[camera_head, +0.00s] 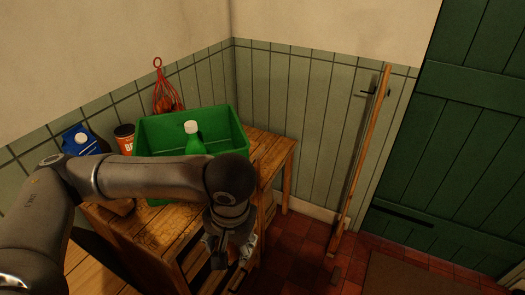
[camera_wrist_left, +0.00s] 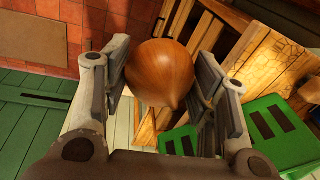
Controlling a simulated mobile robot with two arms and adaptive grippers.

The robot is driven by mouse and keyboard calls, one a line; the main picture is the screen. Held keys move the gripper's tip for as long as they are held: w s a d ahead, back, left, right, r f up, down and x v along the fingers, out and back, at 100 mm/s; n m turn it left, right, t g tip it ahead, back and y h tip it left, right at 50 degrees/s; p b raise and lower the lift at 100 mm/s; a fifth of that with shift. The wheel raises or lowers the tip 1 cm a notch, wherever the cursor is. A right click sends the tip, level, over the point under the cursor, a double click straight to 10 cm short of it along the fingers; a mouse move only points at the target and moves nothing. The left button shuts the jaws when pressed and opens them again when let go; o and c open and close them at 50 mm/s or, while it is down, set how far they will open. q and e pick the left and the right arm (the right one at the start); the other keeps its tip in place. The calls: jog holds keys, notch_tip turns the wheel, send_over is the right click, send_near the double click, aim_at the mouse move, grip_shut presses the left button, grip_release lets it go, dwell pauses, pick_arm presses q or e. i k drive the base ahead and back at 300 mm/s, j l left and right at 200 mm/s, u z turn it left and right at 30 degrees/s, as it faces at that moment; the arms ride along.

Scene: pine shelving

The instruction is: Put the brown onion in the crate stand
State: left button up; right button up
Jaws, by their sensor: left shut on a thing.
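My left gripper (camera_head: 232,258) is in front of the wooden crate stand (camera_head: 152,228), near its right front corner. In the left wrist view the gripper (camera_wrist_left: 162,85) is shut on the brown onion (camera_wrist_left: 160,72), which is round with a pointed tip and sits between the two fingers. In the head view the onion is hidden by the gripper. The stand's slatted, open front also shows in the left wrist view (camera_wrist_left: 268,68), beside and beyond the onion. My right gripper is in neither view.
A green crate (camera_head: 228,125) stands on the wooden top with a green white-capped bottle (camera_head: 194,140). A blue carton (camera_head: 80,140) and a dark-lidded tin (camera_head: 125,138) stand left. A wooden pole (camera_head: 358,165) leans on the wall.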

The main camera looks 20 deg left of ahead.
aim_at(264, 156)
jog(key=i+l, duration=0.15)
jog(key=i, duration=0.3)
jog(key=i+l, duration=0.1)
jog(key=i, duration=0.35)
jog(key=i+l, duration=0.15)
jog(key=i, duration=0.25)
jog(key=i+j, duration=0.25)
jog(key=i+z, duration=0.05)
